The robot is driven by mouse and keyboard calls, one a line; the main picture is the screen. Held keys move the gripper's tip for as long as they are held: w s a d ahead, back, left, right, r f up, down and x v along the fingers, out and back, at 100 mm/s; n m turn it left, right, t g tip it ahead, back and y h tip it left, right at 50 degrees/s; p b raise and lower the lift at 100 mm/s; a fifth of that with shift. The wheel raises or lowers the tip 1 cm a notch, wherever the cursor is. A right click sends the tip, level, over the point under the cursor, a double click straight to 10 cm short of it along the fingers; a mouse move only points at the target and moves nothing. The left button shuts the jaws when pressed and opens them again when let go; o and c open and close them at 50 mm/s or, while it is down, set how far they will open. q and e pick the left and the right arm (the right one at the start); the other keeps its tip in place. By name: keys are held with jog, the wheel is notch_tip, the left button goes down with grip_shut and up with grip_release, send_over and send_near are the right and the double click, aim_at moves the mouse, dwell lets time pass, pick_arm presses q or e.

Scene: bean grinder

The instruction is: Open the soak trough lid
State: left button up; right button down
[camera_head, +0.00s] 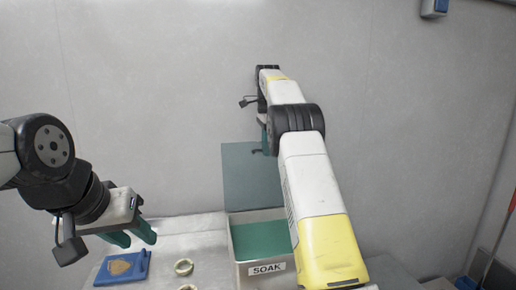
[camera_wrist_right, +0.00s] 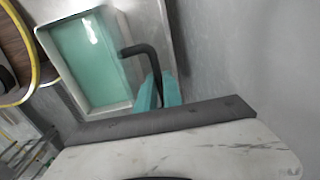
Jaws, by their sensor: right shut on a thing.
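The soak trough (camera_head: 265,268) is a pale box labelled SOAK with a teal inside, near the bottom middle of the head view. Its grey-green lid (camera_head: 245,178) stands raised behind it, against the wall side, and the trough's inside shows uncovered. The trough's pale rim also shows in the right wrist view (camera_wrist_right: 120,108). My right gripper (camera_wrist_right: 160,92) is shut on the dark bent lid handle (camera_wrist_right: 142,50); in the head view the arm partly hides it at the lid's top. My left gripper (camera_head: 131,238) is open and empty, left of the trough.
A blue board with a tan patch (camera_head: 122,267) and two small pale rings (camera_head: 184,267) lie on the pale table (camera_head: 205,232) left of the trough. A round brown thing with a yellow rim (camera_wrist_right: 14,55) shows at left in the wrist view. The wall stands close behind.

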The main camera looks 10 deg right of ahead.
jog(key=shift+w+a+f, duration=0.1)
jog(key=shift+w, duration=0.4)
jog(key=c, duration=1.8)
grip_release()
jog(key=o, duration=0.3)
jog(key=shift+w+f, duration=0.1)
jog(key=shift+w, duration=0.15)
jog(key=shift+s, duration=0.2)
